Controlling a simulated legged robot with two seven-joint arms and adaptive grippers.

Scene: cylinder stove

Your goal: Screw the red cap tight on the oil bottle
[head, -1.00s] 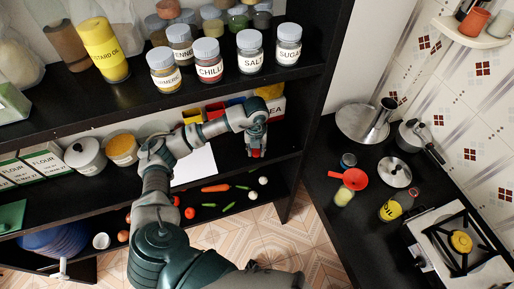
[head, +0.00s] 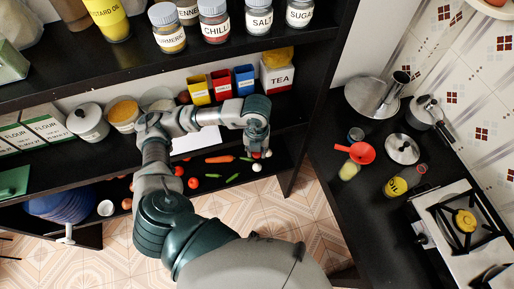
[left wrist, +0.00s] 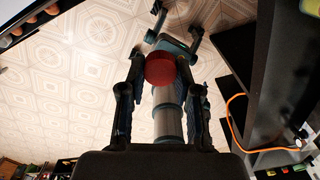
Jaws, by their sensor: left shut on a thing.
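The oil bottle (head: 394,186), clear with yellow oil and a label, stands on the black counter at right in the head view, near the stove. My left gripper (head: 257,152) is in front of the shelf, well left of the bottle. In the left wrist view it (left wrist: 160,82) is shut on the red cap (left wrist: 160,68), held between its fingers. The cap is apart from the bottle. My right gripper (left wrist: 176,14) shows beyond the cap in the left wrist view, its fingers apart and empty; it is not visible in the head view.
A red funnel (head: 361,152) sits on a jar beside the bottle. A steel lid (head: 402,149), a pan (head: 430,112) and the stove (head: 462,222) are close by. The black shelf (head: 70,88) holds several jars and boxes. The tiled floor (head: 310,215) is clear.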

